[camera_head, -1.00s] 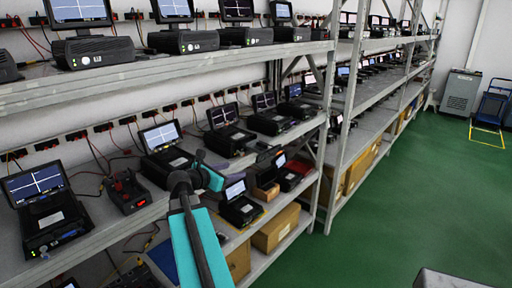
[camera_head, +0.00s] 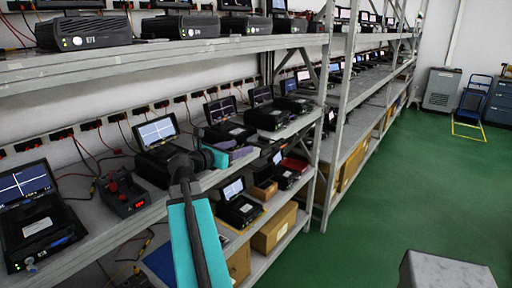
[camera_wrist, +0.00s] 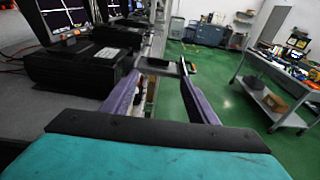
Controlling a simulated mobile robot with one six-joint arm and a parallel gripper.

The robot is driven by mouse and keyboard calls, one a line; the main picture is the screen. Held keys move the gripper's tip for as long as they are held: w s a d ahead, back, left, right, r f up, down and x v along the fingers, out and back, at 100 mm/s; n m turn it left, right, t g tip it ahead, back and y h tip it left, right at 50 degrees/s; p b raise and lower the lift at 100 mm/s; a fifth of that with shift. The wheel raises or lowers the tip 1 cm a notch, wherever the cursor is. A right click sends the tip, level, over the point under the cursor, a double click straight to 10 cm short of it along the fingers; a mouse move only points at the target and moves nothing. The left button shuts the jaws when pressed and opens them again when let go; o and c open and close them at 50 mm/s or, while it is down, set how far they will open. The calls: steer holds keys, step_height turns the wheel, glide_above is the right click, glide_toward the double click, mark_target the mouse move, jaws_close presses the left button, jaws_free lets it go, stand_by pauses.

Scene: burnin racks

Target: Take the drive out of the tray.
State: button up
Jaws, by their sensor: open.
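My gripper (camera_head: 236,149) is at the front edge of the middle shelf, pointing right along the rack. In the wrist view its two purple fingers (camera_wrist: 158,78) stand wide apart with nothing held between them. A dark, flat, tray-like piece (camera_wrist: 166,68) shows beyond and between the fingertips, apart from them. I cannot tell whether it is the tray or whether a drive lies in it. No drive can be made out for sure in either view. A black unit with a screen (camera_wrist: 72,75) stands left of the fingers.
Black test units with screens line the shelves, one (camera_head: 157,148) close behind my arm. A red-and-black box (camera_head: 123,192) sits left of it. A rack post (camera_head: 320,120) stands right of my gripper. Cardboard boxes (camera_head: 274,229) lie below. The green floor (camera_head: 390,205) is largely clear.

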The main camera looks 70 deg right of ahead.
steer(key=shift+w+d+f, duration=0.1)
steer(key=shift+f, duration=0.05)
stand_by(0.3)
steer(key=p, duration=0.2)
glide_toward(263, 139)
steer(key=x, duration=0.2)
steer(key=shift+d+f, duration=0.15)
steer(key=shift+d, duration=0.2)
steer(key=shift+p+x, duration=0.8)
steer(key=shift+x, duration=1.25)
steer(key=shift+s+d, duration=0.2)
steer(key=shift+d, duration=0.35)
